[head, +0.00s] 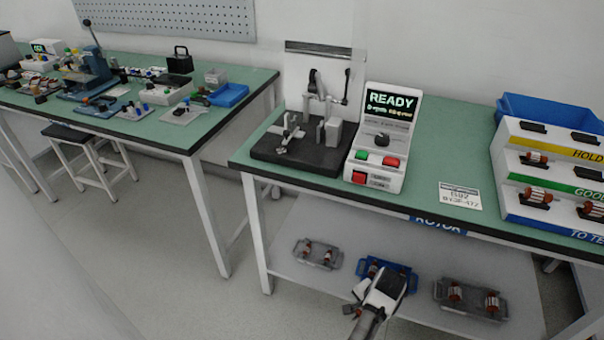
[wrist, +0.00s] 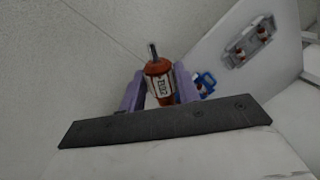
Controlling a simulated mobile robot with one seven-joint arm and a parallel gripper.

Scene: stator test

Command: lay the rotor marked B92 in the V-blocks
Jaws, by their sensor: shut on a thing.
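My gripper (wrist: 158,92) is shut on a copper-and-white rotor (wrist: 159,82) with a dark shaft. Its label appears to read B92, though it is small and blurred. In the head view my gripper (head: 384,285) is low in front of the bench, by the lower shelf; the held rotor cannot be made out there. The V-blocks (head: 318,132) appear to be the grey metal supports on the black base (head: 275,150) of the test stand, on the green bench. No rotor shows on them. A card (head: 460,195) on the bench appears to carry B92.
The tester (head: 384,140) shows READY beside the stand. On the lower shelf are a grey tray (head: 300,258), a blue tray (head: 363,265) and a dark tray (head: 440,292) with rotors. A sorting rack (head: 505,165) stands right. Bench space between tester and rack is mostly clear.

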